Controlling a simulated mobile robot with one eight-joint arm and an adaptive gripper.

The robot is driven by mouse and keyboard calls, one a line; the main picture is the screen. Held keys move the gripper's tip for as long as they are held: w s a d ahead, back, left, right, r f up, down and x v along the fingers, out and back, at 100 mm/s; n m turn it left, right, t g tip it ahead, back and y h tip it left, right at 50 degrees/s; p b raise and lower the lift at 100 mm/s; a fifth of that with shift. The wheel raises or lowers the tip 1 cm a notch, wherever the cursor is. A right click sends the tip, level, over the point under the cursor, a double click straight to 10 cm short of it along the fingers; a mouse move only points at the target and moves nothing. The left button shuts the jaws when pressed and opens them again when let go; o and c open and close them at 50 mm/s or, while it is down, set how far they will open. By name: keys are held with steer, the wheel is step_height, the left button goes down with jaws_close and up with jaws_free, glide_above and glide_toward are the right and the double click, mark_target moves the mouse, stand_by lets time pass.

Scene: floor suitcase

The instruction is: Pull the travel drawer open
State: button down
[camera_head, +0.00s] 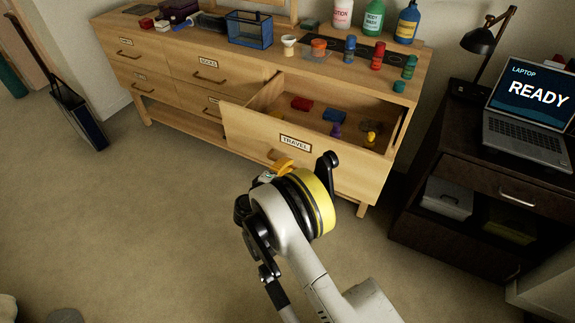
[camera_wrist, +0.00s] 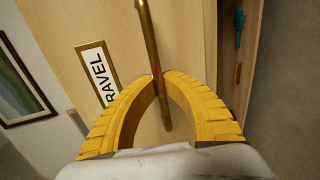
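The travel drawer (camera_head: 250,128) stands pulled out from the right end of the wooden dresser, with its inside showing. Its front bears a TRAVEL label (camera_head: 295,143), which also shows sideways in the wrist view (camera_wrist: 97,70). The brass handle (camera_wrist: 148,35) runs between the yellow fingers of my gripper (camera_wrist: 159,76). The fingertips close in on the bar from both sides, so my gripper is shut on it. In the head view my gripper (camera_head: 280,168) is at the drawer front, partly hidden by my wrist.
Small red, blue, purple and yellow items lie in the drawer, including a blue block (camera_head: 334,116). Bottles and boxes crowd the dresser top (camera_head: 285,62). A dark desk (camera_head: 455,150) with a laptop (camera_head: 525,115) stands right. A suitcase (camera_head: 78,115) stands left.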

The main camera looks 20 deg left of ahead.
steer(key=shift+s, duration=0.15)
steer(key=c, duration=1.5)
jaws_free()
steer(key=v, duration=1.2)
